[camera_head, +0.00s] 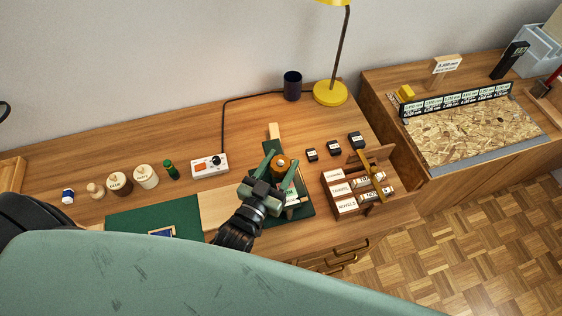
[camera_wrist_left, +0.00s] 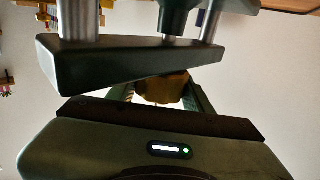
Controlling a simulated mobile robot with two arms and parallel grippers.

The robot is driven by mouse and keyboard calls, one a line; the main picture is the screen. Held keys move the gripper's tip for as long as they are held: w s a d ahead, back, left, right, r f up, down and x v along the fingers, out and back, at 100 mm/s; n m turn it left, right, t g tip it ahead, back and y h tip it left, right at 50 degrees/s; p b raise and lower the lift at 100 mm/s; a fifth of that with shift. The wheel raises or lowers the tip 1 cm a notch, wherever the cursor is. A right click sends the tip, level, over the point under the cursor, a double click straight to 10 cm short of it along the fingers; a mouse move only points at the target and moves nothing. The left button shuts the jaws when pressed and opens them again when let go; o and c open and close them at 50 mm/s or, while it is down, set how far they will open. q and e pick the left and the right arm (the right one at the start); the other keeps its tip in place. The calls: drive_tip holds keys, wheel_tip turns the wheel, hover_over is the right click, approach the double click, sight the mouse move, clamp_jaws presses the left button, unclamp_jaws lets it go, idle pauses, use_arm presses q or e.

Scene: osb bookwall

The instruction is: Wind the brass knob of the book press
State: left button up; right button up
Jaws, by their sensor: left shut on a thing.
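The book press (camera_head: 301,207) stands on the wooden desk, dark green, partly hidden behind my left gripper. Its brass knob (camera_head: 279,161) is round and sits at the top of the press. My left gripper (camera_head: 279,168) reaches over the press from the front with its green fingers on either side of the knob, shut on it. In the left wrist view the knob (camera_wrist_left: 165,90) shows between the fingertips (camera_wrist_left: 163,94), beside the dark green press beam (camera_wrist_left: 150,60) and its silver posts. My right gripper is not in view.
A wooden box (camera_head: 340,205) of labelled blocks stands right of the press, with small black blocks (camera_head: 333,148) behind it. A yellow lamp (camera_head: 330,93) stands at the back.

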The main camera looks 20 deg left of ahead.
sight(276, 173)
use_arm(q)
drive_tip(key=shift+r+y, duration=0.15)
drive_tip(key=shift+y, duration=0.25)
drive_tip(key=o, duration=1.4)
drive_tip(key=shift+c, duration=0.2)
drive_tip(key=shift+s, duration=0.1)
drive_tip(key=s, duration=0.2)
drive_tip(key=s+b, duration=0.1)
drive_tip(key=s, duration=0.1)
drive_tip(key=s+b, duration=0.1)
drive_tip(key=s, duration=0.1)
drive_tip(key=shift+s+a+f, duration=0.2)
drive_tip(key=shift+a, duration=0.15)
drive_tip(key=shift+s+r, duration=0.15)
drive_tip(key=shift+s, duration=0.4)
